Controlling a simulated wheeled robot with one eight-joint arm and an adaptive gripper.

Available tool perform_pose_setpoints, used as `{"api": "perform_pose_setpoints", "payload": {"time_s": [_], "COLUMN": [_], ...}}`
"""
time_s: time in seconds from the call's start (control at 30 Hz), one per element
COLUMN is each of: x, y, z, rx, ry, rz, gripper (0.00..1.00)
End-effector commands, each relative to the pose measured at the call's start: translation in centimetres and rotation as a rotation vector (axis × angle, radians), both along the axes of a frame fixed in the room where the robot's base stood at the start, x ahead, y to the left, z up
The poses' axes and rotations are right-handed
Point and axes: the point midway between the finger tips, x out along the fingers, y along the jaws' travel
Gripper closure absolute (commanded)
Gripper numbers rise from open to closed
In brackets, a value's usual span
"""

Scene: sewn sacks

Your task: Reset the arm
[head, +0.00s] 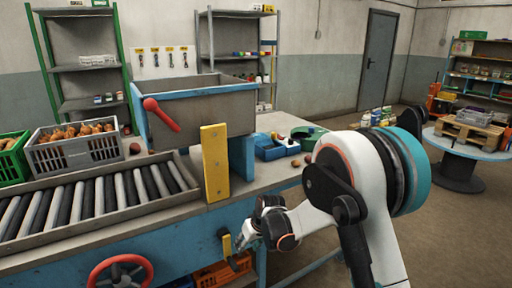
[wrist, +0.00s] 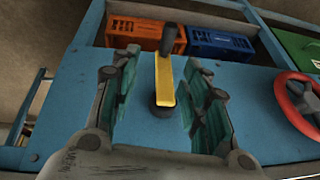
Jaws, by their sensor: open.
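My gripper (head: 248,236) is low in front of the blue machine frame (head: 180,256) in the head view, partly hidden by my own arm. In the wrist view my gripper (wrist: 163,105) is open, with its two dark fingers and greenish pads spread apart. A yellow lever (wrist: 165,82) with a dark round pivot stands between the fingers in the picture. I see no contact between the pads and the lever. The lever also shows in the head view (head: 227,246), just left of the fingers.
A red handwheel (head: 120,272) is on the machine front, left of my gripper. Orange (wrist: 140,33) and blue (wrist: 218,45) crates sit beyond the blue panel. A roller conveyor (head: 90,205) and a grey crate of brown items (head: 78,150) are at left. Open floor (head: 455,235) lies to the right.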

Motion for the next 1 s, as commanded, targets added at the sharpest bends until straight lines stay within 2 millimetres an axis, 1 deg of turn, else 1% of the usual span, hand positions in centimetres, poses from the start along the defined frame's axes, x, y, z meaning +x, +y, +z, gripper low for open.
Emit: {"api": "perform_pose_setpoints", "payload": {"time_s": [0.03, 0.2, 0.37, 0.5, 0.7, 0.9, 1.0], "x": [-0.5, -2.5, -5.1, -7.8, -12.3, -17.3, -19.9], "y": [-1.0, -4.1, -7.0, -9.5, -12.9, -15.9, -17.3], "z": [2.0, 7.8, 12.6, 16.1, 20.2, 23.1, 24.0], "rx": [-0.003, -0.010, -0.018, -0.025, -0.034, -0.042, -0.047], "ry": [-0.006, -0.030, -0.054, -0.074, -0.104, -0.135, -0.149], "rz": [-0.017, -0.077, -0.133, -0.181, -0.247, -0.313, -0.344], "gripper": [0.58, 0.58, 0.58, 0.58, 0.58, 0.58, 0.58]}}
